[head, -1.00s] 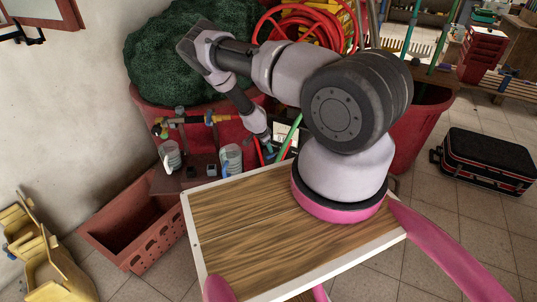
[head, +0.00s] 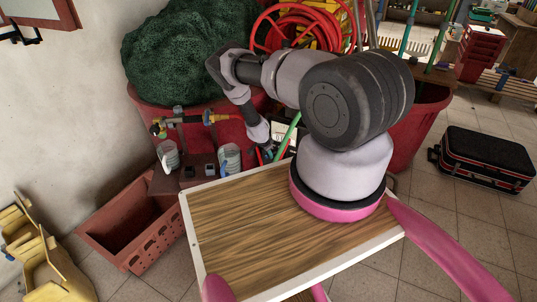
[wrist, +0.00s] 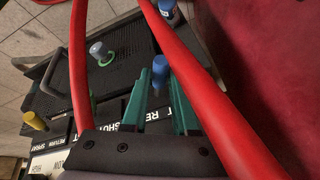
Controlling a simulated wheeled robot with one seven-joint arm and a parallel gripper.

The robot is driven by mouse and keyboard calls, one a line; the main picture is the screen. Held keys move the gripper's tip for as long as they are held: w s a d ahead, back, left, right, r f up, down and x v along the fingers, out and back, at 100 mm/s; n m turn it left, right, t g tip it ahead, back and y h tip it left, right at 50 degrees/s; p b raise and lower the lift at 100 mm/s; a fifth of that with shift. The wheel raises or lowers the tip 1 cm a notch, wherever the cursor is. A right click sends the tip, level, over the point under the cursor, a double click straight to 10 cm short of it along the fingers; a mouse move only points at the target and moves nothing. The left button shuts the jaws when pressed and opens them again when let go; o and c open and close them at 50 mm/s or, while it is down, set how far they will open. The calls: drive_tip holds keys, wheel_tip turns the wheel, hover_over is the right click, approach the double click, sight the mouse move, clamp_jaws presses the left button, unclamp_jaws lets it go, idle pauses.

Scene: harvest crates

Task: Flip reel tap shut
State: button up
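In the wrist view my gripper (wrist: 160,82) shows teal fingers standing apart. A blue-topped lever (wrist: 160,66) shows between the fingers. I cannot tell whether they touch it. Black label plates (wrist: 125,110) with white lettering lie below. "SHUT" and the start of "RE…" can be read, partly covered by the fingers. Another blue knob (wrist: 167,6) is at the top of the wrist view. In the head view my gripper (head: 268,150) is low beside the tap stand (head: 180,185), its fingertips small and partly hidden.
A red hose (wrist: 215,85) runs close along the gripper's right, and another red hose (wrist: 79,70) on its left. A grey knob (wrist: 98,49) and a yellow knob (wrist: 34,120) stand to the left. A red crate (head: 135,225) lies left of my wooden deck.

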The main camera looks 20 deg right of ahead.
clamp_jaws()
drive_tip(key=shift+w+a+m+g+h, duration=0.1)
drive_tip(key=shift+w+m+g+h, duration=0.35)
drive_tip(key=shift+m, duration=0.65)
drive_tip(key=shift+w, duration=0.15)
drive_tip(key=o, duration=0.8)
unclamp_jaws()
drive_tip(key=v, duration=1.1)
